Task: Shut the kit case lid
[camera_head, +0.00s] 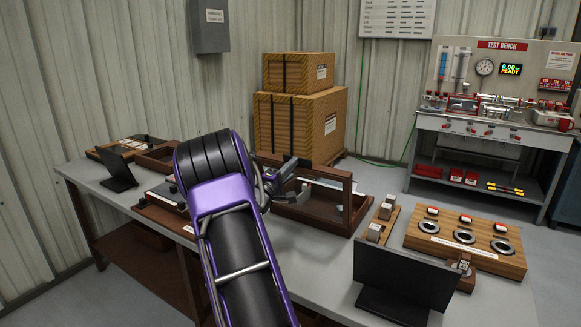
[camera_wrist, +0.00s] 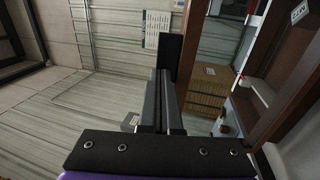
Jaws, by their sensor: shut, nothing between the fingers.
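The kit case (camera_head: 300,215) is a brown wooden case on the workbench, right of my arm in the head view. Its lid (camera_head: 335,176) is a brown frame with a clear pane, raised and standing steeply above the case. My gripper (camera_head: 290,170) is at the lid's left part, close to the frame; I cannot tell whether it touches. In the wrist view the shut, empty fingers (camera_wrist: 168,88) lie beside a brown frame (camera_wrist: 262,75), likely part of the case. My arm hides the left end of the case.
A dark screen (camera_head: 405,275) and a wooden ring board (camera_head: 465,240) stand to the right on the workbench (camera_head: 320,265). A small dark screen (camera_head: 118,170) and brown trays are left. Stacked cartons (camera_head: 300,125) stand behind the bench; a test bench (camera_head: 490,130) is at the back right.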

